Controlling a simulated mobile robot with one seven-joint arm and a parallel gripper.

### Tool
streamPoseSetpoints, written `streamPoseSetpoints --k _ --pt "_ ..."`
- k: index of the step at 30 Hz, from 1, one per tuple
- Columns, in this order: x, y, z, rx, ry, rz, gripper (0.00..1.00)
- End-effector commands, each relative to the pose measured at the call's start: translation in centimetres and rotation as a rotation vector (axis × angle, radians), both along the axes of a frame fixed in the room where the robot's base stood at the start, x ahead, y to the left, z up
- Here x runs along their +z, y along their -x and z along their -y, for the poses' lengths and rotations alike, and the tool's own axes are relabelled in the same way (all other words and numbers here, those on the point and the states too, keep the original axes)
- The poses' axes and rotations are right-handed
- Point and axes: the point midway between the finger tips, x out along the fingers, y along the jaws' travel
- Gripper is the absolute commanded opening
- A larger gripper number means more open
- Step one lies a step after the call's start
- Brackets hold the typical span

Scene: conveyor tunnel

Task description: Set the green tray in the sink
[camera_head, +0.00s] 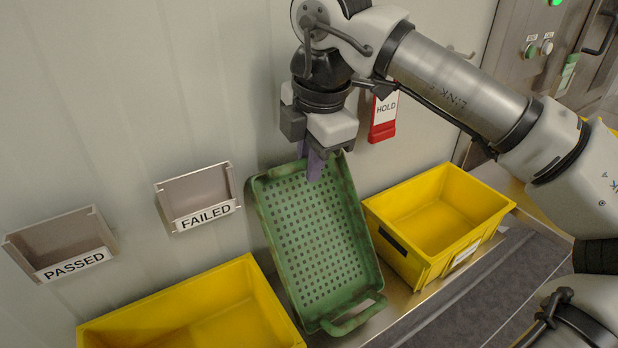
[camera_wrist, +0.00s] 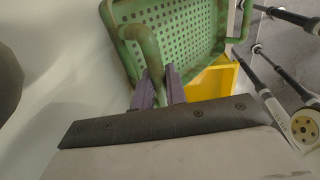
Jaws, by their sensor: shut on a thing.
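The green tray (camera_head: 318,232) is a perforated basket with loop handles. It hangs tilted, long side down, between two yellow bins in the head view. My gripper (camera_head: 314,166), with purple fingers, is shut on its upper end. In the wrist view, the fingers (camera_wrist: 158,88) close around a green handle bar, and the tray's perforated floor (camera_wrist: 180,30) spreads beyond. Whether the tray's lower end touches the counter or the left bin is unclear. No sink can be made out in either view.
A yellow bin (camera_head: 440,215) stands right of the tray and another yellow bin (camera_head: 200,310) at lower left. Wall holders marked PASSED (camera_head: 62,245) and FAILED (camera_head: 197,196) and a red HOLD tag (camera_head: 383,115) are on the wall behind. A steel cabinet (camera_head: 545,45) is at upper right.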

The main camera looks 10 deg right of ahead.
Motion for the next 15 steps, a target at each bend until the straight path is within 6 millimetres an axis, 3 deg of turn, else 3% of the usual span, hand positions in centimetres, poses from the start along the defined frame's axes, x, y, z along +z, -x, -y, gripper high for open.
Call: streamPoseSetpoints --k 8,12,15 --pt "-2.5 0.1 0.0 0.001 -0.003 0.001 0.0" --pt "-4.7 0.2 0.0 0.001 -0.004 -0.001 0.0" --pt "-5.1 -0.2 -0.1 0.0 -0.004 0.001 0.0"
